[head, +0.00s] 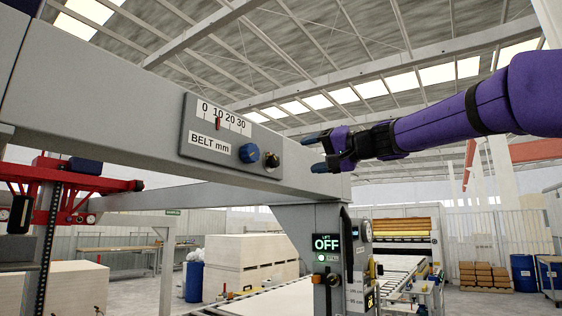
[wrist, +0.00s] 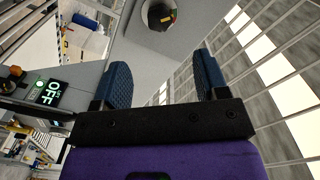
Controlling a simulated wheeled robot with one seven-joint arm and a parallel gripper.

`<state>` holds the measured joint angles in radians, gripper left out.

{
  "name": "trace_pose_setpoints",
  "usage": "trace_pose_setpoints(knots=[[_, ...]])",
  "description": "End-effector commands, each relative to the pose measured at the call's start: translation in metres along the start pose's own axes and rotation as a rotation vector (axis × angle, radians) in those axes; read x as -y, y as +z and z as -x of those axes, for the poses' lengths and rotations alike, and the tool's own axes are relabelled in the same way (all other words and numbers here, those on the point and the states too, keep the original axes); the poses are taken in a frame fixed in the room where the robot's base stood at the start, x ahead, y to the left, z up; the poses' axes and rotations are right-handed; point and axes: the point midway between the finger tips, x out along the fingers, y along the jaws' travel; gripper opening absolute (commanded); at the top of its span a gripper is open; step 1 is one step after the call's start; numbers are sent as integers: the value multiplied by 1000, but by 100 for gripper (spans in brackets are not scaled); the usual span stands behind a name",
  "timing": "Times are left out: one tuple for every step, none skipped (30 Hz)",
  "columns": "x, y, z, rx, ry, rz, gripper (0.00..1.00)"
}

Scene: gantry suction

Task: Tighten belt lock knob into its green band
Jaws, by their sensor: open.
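The belt panel (head: 212,137) is on the side of a grey beam, with a scale from 0 to 30 and the label "BELT mm". Its red pointer is near 10. A blue knob (head: 249,153) is at its right part. Right of that is a small dark knob (head: 271,160); a dark round knob with yellow, red and green marks shows at the top of the wrist view (wrist: 158,14). Its band setting is too small to read. My gripper (head: 312,154) is open and empty, right of the dark knob and apart from it. Its blue fingers (wrist: 163,66) point towards the knob.
The grey beam (head: 120,115) runs across the left half. Below my gripper, a post carries a lit display (head: 327,243) reading "OFF". A red carriage (head: 75,185) hangs at the left. The space around my gripper is clear.

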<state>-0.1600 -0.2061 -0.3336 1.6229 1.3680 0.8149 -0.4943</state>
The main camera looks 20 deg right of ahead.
Motion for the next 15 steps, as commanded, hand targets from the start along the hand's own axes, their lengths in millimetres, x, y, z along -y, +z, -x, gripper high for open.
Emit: trace_pose_setpoints(knots=[[0,1,0,2,-2,-21,67],[0,1,0,1,-1,-33,67],[0,1,-1,1,-1,-43,67],[-1,1,-2,1,0,-48,67],[-1,1,-3,1,0,-51,67],[-1,1,-5,1,1,-54,67],[-1,0,-8,1,1,-54,67],[-1,0,-11,2,1,-54,67],[-2,0,-16,2,1,-54,67],[-2,0,-20,2,1,-53,67],[-2,1,-25,2,1,-53,67],[-2,1,-32,2,1,-53,67],[-2,1,-38,3,2,-53,67],[-2,1,-43,3,1,-52,67],[-1,1,-50,3,1,-52,67]])
